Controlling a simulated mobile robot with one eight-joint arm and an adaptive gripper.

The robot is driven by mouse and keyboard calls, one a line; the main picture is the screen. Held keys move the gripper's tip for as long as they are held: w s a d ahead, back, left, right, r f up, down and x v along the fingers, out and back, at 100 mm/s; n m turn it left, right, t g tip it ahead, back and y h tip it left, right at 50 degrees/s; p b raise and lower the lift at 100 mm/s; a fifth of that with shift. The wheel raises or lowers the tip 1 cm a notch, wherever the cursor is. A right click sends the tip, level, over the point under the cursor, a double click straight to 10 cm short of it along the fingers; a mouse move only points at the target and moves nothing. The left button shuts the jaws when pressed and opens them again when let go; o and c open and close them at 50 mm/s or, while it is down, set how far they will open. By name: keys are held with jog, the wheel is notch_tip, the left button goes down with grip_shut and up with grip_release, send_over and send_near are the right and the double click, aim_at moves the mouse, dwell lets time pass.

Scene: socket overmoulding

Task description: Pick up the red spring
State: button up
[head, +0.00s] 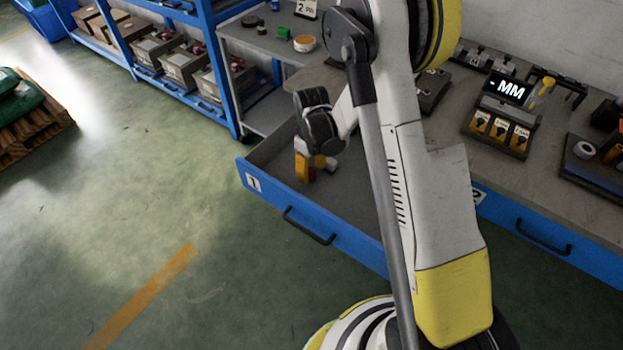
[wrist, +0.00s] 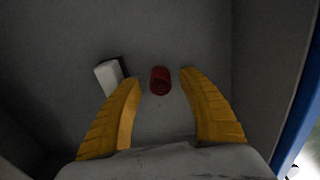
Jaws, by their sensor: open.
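The red spring (wrist: 160,81) looks like a small dark red cylinder on the grey drawer floor in the wrist view. My gripper (wrist: 160,76) is open, with one curved yellow finger on each side of the spring and visible gaps to both. In the head view my gripper (head: 313,167) points down into the open drawer marked 1 (head: 262,197). How high the fingertips are above the drawer floor is hard to tell.
A white and black object (wrist: 110,75) lies left of the spring, close to the left finger. The drawer's blue front wall (wrist: 300,95) runs along the right of the wrist view. The workbench (head: 540,190) with devices stands to the right in the head view.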

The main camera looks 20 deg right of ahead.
jog(key=shift+f, duration=0.95)
jog(key=shift+r, duration=0.1)
jog(key=shift+c, duration=0.2)
grip_shut()
jog(key=shift+r, duration=0.15)
